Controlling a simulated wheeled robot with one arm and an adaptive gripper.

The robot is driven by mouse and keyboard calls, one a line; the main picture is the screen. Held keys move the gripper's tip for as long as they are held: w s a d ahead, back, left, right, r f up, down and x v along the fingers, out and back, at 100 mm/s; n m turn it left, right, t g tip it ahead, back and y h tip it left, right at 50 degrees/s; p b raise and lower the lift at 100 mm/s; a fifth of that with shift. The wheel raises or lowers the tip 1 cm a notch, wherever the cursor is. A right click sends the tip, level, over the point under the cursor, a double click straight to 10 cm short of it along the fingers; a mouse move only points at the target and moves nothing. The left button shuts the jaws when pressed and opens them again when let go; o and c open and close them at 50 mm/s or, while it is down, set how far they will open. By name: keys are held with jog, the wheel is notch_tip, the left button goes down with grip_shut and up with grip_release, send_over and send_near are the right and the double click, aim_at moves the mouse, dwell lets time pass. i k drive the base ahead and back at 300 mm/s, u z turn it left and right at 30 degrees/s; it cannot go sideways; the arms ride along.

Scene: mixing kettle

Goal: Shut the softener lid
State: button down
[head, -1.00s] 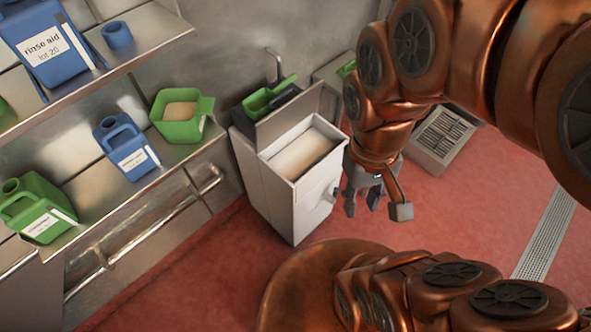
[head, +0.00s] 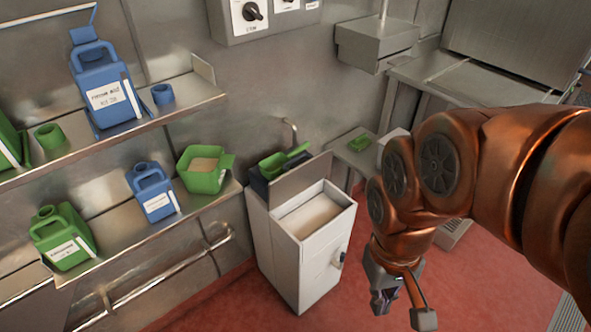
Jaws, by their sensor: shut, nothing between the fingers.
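The softener (head: 302,255) is a pale cabinet standing on the red floor against the wall. Its lid (head: 298,184) stands raised at the back, tilted up, and the open top shows a pale tan fill (head: 312,214). A small dark handle or knob (head: 341,259) sits on its right side. My gripper (head: 384,306) hangs to the right of the cabinet, low and apart from it. Its fingers point down and are shut with nothing in them.
Steel shelves on the left hold blue jugs (head: 152,192), a green jug (head: 62,238) and an open green container (head: 205,170). A green scoop (head: 284,160) lies behind the lid. A pipe rail (head: 165,277) runs below the shelf. Red floor is clear in front.

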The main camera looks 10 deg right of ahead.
aim_at(283, 188)
jog(key=u, duration=1.15)
jog(key=i, duration=0.7)
jog(key=z, duration=0.1)
